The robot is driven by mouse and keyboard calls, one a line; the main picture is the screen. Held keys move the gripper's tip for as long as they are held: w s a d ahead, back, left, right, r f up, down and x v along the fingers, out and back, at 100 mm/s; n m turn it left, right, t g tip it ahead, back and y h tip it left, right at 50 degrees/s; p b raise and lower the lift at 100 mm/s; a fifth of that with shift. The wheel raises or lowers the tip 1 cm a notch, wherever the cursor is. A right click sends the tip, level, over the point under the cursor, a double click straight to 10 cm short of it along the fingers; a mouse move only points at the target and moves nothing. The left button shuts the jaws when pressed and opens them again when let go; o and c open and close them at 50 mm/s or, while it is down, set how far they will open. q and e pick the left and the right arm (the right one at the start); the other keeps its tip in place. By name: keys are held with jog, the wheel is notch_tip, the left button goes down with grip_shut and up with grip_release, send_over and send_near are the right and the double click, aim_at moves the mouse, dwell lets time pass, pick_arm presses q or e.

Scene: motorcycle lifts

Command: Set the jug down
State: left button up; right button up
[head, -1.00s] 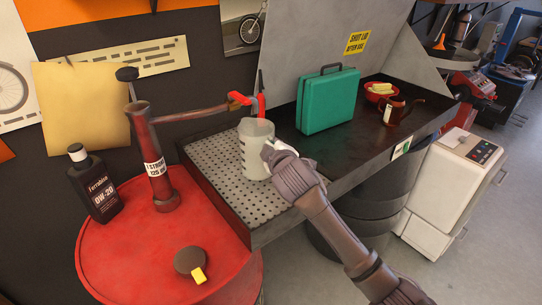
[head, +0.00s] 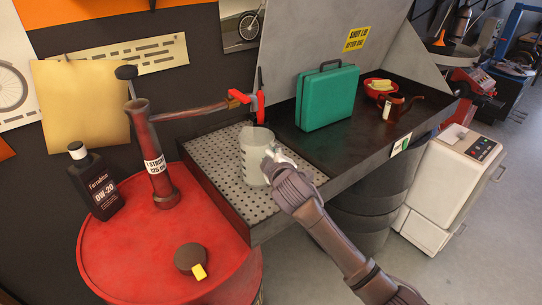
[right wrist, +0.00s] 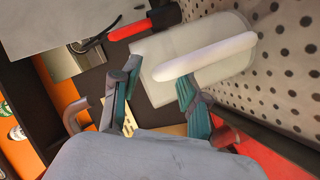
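The jug (head: 254,158), pale and translucent, stands upright on the perforated grate (head: 222,172) at the left end of a dark metal basin, just below a red tap (head: 257,104). My right gripper (head: 273,163) is at its right side, by the handle. In the right wrist view the two teal-padded fingers (right wrist: 157,80) are spread apart. The jug's white handle (right wrist: 215,56) has its end between and just beyond the fingertips, with a visible gap beside it. The jug's body shows behind the handle. My left gripper is not in view.
A red drum (head: 125,255) on the left bears a dark oil bottle (head: 94,185), a red upright tool (head: 158,170) and a round cap (head: 190,258). A green case (head: 326,97), a red bowl (head: 372,93) and a pipe-shaped brown item (head: 395,106) stand right in the basin.

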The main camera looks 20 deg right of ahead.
jog(key=shift+r, duration=0.15)
jog(key=b+v, duration=0.1)
jog(key=v, duration=1.1)
jog(key=shift+b, duration=0.35)
dwell(0.6)
